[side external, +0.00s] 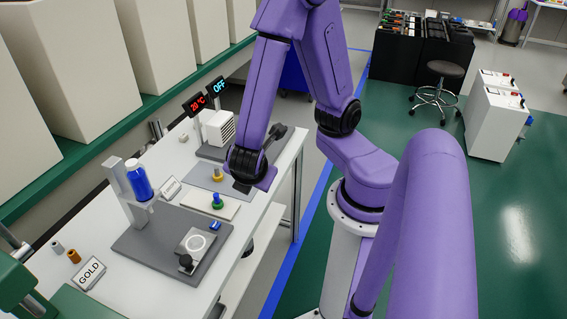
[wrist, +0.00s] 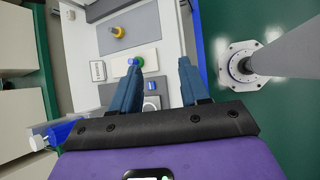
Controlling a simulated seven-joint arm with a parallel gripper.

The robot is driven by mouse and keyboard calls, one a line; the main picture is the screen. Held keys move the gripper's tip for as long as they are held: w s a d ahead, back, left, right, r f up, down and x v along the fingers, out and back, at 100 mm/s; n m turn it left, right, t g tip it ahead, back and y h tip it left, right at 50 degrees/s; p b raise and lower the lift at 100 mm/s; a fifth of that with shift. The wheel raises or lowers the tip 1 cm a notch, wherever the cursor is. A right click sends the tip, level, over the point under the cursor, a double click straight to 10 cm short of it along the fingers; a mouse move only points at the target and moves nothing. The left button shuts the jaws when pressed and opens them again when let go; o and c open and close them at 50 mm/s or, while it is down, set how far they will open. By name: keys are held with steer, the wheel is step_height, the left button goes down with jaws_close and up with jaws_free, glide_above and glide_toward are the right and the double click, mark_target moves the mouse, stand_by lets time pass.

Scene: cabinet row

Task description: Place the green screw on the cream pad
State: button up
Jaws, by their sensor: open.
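The green screw (side external: 217,200) stands upright and appears to rest on the cream pad (side external: 195,200), in the middle of the white bench. In the wrist view the green screw (wrist: 140,62) shows beside the tip of the left finger, over the cream pad (wrist: 150,56). My gripper (side external: 242,187) is above the bench, just right of and behind the screw in the side view. In the wrist view its two fingers (wrist: 158,64) are spread with nothing between them. Contact between finger and screw cannot be told.
A yellow screw (side external: 218,174) stands on a grey pad behind. In front, a dark grey board (side external: 150,245) carries a blue bottle (side external: 138,182) in a stand and a device with a white ring (side external: 198,243).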

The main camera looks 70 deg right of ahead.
steer(key=s+a+r+m+g+y, duration=0.2)
steer(key=s+r+m+g+y, duration=0.1)
steer(key=s+r+y, duration=0.4)
steer(key=shift+s+a+r+m, duration=0.35)
steer(key=shift+s+r+m, duration=0.15)
steer(key=shift+s+m, duration=0.25)
steer(key=shift+w, duration=0.15)
stand_by(0.5)
